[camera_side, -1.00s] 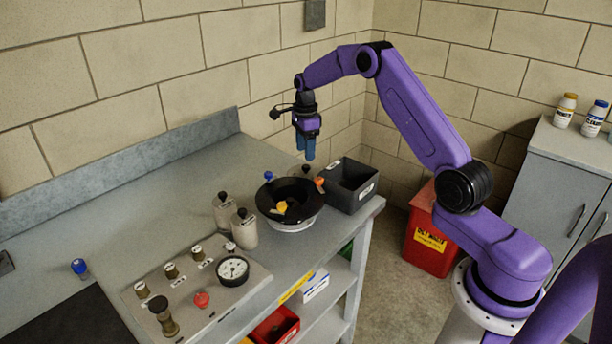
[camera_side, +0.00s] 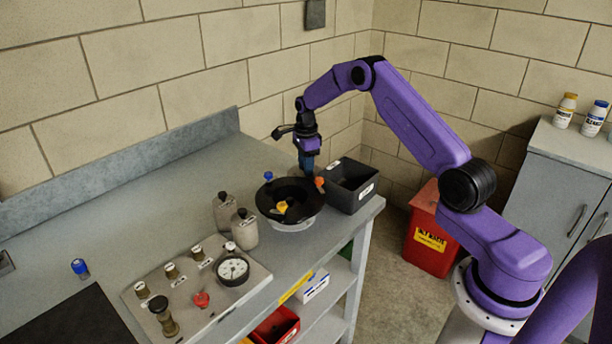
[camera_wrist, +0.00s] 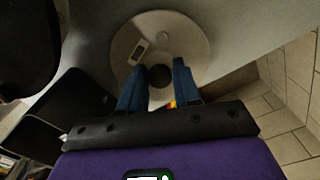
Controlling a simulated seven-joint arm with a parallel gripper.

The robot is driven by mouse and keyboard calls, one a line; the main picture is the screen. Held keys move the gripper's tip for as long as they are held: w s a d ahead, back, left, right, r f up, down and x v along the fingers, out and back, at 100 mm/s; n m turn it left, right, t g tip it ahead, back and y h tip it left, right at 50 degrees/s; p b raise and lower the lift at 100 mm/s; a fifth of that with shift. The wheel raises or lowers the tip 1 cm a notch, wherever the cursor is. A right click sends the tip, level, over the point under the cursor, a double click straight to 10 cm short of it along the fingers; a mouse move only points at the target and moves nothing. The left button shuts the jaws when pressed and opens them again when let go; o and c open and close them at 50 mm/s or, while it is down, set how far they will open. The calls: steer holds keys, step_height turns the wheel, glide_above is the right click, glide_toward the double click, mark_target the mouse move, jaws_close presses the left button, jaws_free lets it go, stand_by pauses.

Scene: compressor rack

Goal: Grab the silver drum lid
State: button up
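A round, pale silver-grey lid (camera_wrist: 190,38) with a rectangular label and a dark round knob (camera_wrist: 160,76) lies below my gripper in the wrist view. In the side view the lid is mostly hidden behind the black dish and my gripper. My gripper (camera_wrist: 160,66) has its two blue fingers apart, with the knob showing between their tips. I cannot tell whether either finger touches the knob. In the side view my gripper (camera_side: 306,169) points straight down, low over the bench behind the black dish.
A black dish (camera_side: 267,205) with coloured knobs stands in front of my gripper. A dark open bin (camera_side: 350,200) is close on the right. Two grey canisters (camera_side: 244,232) and a gauge panel (camera_side: 180,310) are nearer.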

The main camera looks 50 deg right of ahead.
jaws_close()
